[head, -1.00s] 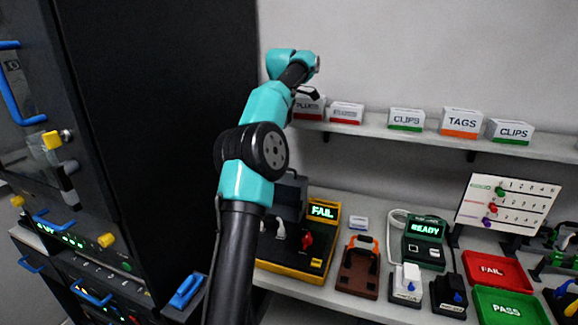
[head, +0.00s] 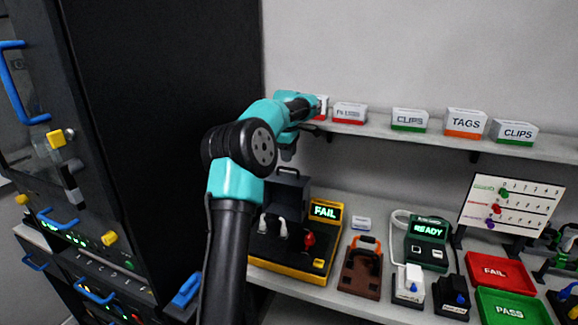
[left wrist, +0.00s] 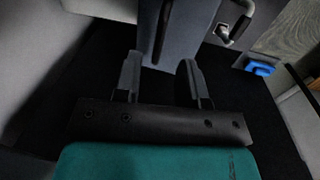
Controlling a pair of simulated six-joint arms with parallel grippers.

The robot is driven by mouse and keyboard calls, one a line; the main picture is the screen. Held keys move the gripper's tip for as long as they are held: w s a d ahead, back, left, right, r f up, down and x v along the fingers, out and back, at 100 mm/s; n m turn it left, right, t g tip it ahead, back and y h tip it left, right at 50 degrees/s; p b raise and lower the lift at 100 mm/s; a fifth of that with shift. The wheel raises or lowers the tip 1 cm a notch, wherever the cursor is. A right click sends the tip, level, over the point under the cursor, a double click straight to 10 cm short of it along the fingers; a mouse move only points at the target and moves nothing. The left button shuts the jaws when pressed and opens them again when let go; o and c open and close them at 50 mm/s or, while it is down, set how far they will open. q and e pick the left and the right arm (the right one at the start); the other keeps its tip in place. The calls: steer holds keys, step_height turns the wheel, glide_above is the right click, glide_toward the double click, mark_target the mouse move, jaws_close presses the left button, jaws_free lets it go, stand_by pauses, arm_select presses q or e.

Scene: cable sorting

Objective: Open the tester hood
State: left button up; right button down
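The tester (head: 325,243) has a yellow-and-black base and a green-lit FAIL display, and stands on the lower shelf. Its dark grey hood (head: 291,188) shows at the back left, partly hidden by my left arm; I cannot tell its exact angle. My left gripper (head: 288,153) points down just above the hood. In the left wrist view its two fingers (left wrist: 160,80) are apart, with a dark grey panel (left wrist: 175,38), likely the hood, just beyond and between them. I cannot tell whether they touch it. My right gripper is not in view.
A tall black cabinet (head: 160,110) stands close on the left. An upper shelf (head: 385,130) with labelled boxes runs above the bench. A brown block (head: 360,272), a green READY unit (head: 427,240) and red and green trays (head: 495,270) stand to the right.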

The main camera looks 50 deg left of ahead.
arm_select(q)
steer(key=f, duration=0.5)
steer(key=shift+w+a, duration=0.1)
steer(key=shift+w, duration=0.1)
steer(key=shift+r, duration=0.1)
jaws_close()
